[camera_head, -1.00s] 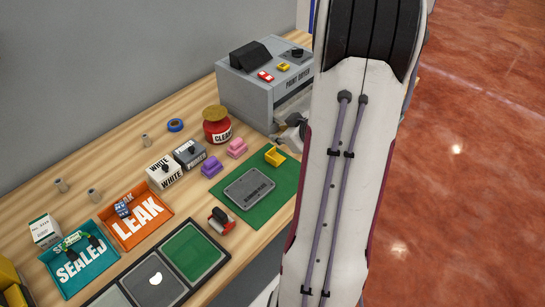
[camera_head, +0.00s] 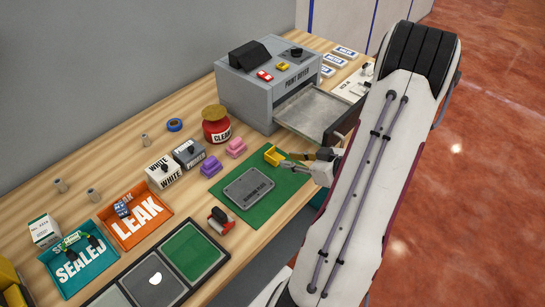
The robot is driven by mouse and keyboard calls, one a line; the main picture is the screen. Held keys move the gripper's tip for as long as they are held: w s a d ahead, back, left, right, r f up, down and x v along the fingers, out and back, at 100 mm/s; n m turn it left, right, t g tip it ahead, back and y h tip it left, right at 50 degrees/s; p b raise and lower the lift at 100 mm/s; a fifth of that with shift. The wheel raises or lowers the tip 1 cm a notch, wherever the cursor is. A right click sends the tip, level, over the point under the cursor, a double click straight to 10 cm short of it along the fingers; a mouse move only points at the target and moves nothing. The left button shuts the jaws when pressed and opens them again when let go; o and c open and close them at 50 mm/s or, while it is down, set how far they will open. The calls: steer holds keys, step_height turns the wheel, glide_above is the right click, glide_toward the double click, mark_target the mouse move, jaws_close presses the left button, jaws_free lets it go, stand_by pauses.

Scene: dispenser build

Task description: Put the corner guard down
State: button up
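The corner guard seems to be the small yellow angled piece (camera_head: 272,155) at the far end of the green mat (camera_head: 268,207). It looks at rest on the mat. My gripper (camera_head: 286,160) is low over the mat, just right of the yellow piece. Its two fingers look spread apart, with the tips close to the piece. I cannot tell whether they touch it. A grey plate (camera_head: 249,188) lies on the same mat.
The grey paint dryer (camera_head: 262,92) stands behind, its tray (camera_head: 312,110) pulled out near my arm. Purple (camera_head: 211,166) and pink (camera_head: 236,148) blocks, a red jar (camera_head: 216,128) and paint boxes (camera_head: 163,174) stand left of the mat. Orange (camera_head: 136,228) and teal (camera_head: 82,268) bins are farther left.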

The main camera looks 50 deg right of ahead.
mark_target(272, 158)
steer(key=shift+w, duration=0.1)
steer(key=shift+x, duration=1.25)
steer(key=shift+w+f, duration=0.1)
steer(key=shift+a+x, duration=0.2)
steer(key=shift+x, duration=2.25)
steer(key=shift+c, duration=0.4)
jaws_close()
